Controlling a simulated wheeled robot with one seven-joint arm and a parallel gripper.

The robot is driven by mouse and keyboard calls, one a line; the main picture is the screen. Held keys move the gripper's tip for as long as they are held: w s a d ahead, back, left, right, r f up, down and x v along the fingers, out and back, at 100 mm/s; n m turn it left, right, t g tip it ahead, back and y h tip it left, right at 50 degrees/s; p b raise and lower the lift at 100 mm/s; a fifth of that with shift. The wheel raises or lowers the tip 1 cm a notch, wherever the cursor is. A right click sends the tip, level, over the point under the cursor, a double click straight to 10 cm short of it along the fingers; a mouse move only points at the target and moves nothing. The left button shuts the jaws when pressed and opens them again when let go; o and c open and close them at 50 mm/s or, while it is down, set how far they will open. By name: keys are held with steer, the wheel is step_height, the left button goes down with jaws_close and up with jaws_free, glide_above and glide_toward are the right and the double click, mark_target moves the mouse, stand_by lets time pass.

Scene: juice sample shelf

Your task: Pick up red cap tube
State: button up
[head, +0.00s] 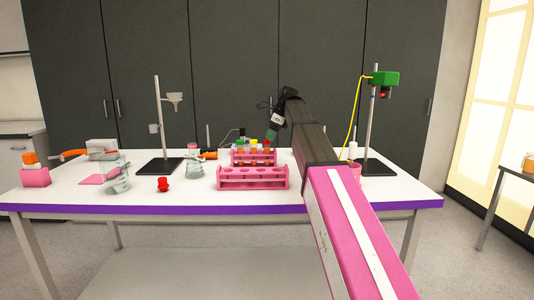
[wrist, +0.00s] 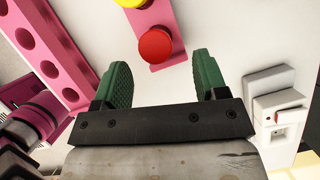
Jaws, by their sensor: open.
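The red cap tube (wrist: 155,46) shows from above in the wrist view, its round red cap lying between and just beyond my fingertips. In the head view its red cap (head: 267,144) is at the right end of the back pink rack (head: 238,160), beside tubes with yellow and green caps. My gripper (wrist: 162,75) is open, with one green finger on each side and nothing held. In the head view my gripper (head: 270,137) is just above the right end of that rack. The tube's body is mostly hidden below its cap in the wrist view.
A second pink rack (head: 252,184) with empty holes stands in front. A yellow cap (wrist: 133,2) sits close beside the red one. Ring stands (head: 158,125) and (head: 372,125) flank the racks. A small red object (head: 163,184) lies on the white table's (head: 200,198) front left.

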mark_target(267, 153)
steer(key=shift+x, duration=3.1)
steer(key=shift+s+a+r, duration=0.1)
steer(key=shift+s+a, duration=0.05)
steer(key=shift+a, duration=0.05)
steer(key=c, duration=1)
